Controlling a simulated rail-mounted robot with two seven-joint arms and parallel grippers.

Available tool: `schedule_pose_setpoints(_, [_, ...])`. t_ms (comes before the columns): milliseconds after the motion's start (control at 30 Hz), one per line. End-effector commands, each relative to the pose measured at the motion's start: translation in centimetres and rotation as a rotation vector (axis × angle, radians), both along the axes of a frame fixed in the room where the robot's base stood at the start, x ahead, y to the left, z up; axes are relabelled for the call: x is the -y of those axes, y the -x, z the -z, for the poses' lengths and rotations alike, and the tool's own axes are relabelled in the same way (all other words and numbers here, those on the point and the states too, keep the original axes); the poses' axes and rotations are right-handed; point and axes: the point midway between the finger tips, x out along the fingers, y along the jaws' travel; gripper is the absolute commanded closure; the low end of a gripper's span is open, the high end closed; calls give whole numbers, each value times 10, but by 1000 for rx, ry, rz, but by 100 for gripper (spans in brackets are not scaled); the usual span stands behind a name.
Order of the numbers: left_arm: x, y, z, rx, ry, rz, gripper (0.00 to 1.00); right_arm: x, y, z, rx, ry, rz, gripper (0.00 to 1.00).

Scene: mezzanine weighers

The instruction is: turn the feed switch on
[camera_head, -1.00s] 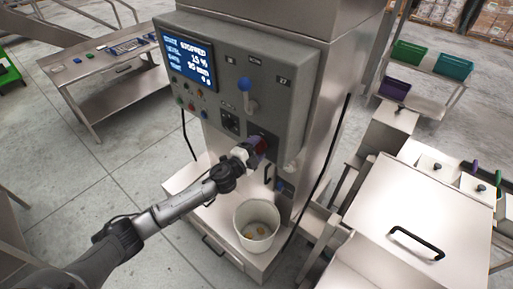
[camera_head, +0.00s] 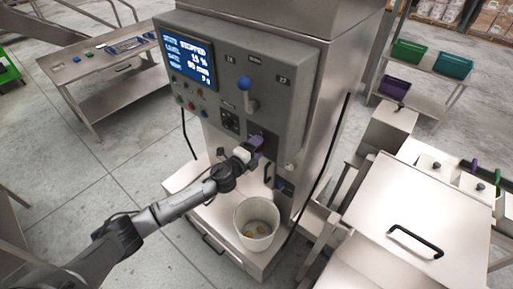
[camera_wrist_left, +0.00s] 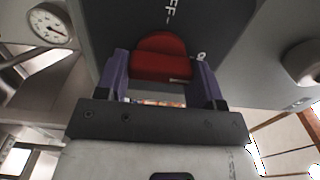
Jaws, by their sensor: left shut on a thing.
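The feed switch, a red handle (camera_wrist_left: 160,57) on a dark plate, shows in the left wrist view between the two purple fingers of my left gripper (camera_wrist_left: 163,78). Partly cut-off lettering ending in "FF" shows on the plate above it. In the head view my left gripper (camera_head: 257,145) is at the lower right of the machine's grey panel (camera_head: 235,72) and hides most of the switch. The gripper is shut on the red handle. The display (camera_head: 188,60) reads stopped, with 15 % below. My right gripper is not in view.
A blue-knobbed lever (camera_head: 246,88) stands on the panel above my gripper. A pale bucket (camera_head: 257,222) with a few small pieces inside stands on the machine's base below. A steel bin with a black handle (camera_head: 415,242) is at right. A steel table (camera_head: 105,70) is at back left.

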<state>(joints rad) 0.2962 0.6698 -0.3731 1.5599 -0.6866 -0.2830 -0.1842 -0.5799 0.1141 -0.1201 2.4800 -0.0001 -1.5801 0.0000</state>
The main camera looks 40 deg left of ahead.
Motion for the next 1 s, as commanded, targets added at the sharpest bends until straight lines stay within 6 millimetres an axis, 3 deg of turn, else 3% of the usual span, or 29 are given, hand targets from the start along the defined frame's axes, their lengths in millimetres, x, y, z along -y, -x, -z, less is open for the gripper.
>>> schedule_pose_setpoints(167, [0,0,-1,1,-5,0,62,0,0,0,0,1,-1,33])
schedule_pose_setpoints(200, [0,0,-1,1,-5,0,36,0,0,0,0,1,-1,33])
schedule_pose_setpoints(467, [0,0,0,1,-2,0,13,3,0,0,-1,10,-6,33])
schedule_pose_setpoints(767, [0,3,1,0,-1,0,13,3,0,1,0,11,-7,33])
schedule_pose_setpoints(1000, [0,35,3,-2,-3,2,13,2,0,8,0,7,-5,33])
